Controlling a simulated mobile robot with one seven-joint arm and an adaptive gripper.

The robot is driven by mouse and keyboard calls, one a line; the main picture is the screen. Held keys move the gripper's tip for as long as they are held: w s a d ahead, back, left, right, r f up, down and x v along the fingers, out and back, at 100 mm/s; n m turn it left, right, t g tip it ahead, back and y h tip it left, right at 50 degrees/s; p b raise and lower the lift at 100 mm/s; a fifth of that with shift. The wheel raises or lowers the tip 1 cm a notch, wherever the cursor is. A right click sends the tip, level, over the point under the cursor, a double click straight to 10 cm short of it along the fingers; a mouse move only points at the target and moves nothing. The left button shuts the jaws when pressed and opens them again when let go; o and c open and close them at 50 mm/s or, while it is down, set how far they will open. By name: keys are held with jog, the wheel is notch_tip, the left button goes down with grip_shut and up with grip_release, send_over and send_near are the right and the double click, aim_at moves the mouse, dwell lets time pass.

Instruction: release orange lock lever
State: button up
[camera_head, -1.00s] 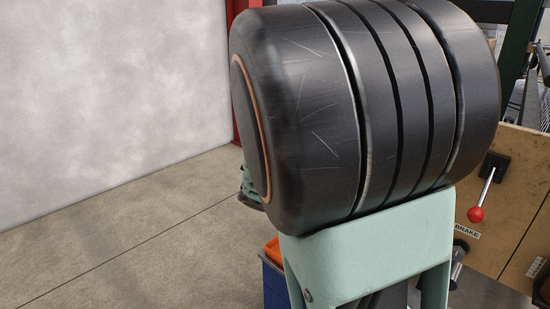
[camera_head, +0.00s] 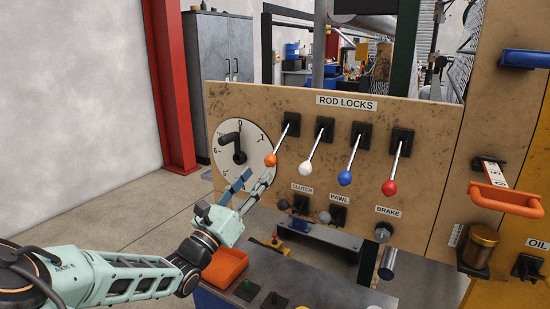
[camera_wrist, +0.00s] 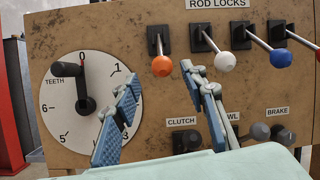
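The orange-knobbed lever (camera_head: 270,160) is the leftmost of the levers under the ROD LOCKS label on the brown panel. Its rod slants down and outward from a black slotted mount. My gripper (camera_head: 254,180) is open and empty just below and in front of the orange knob. In the wrist view the orange knob (camera_wrist: 162,66) shows between the two spread fingertips of my gripper (camera_wrist: 161,76), seemingly beyond them. I cannot tell the exact gap; no grip on the knob shows.
White (camera_head: 305,167), blue (camera_head: 345,178) and red (camera_head: 389,187) knobbed levers stand to the right. A dial (camera_head: 225,150) with a black crank is on the left, partly behind my gripper. CLUTCH and PAWL knobs sit below. An orange tray (camera_head: 225,268) lies lower down.

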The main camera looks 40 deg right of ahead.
aim_at(275, 151)
jog(key=b+x, duration=0.1)
jog(key=x, duration=0.9)
jog(key=shift+s+d+b, duration=0.1)
jog(key=shift+b, duration=0.2)
jog(key=shift+c, duration=0.6)
grip_shut()
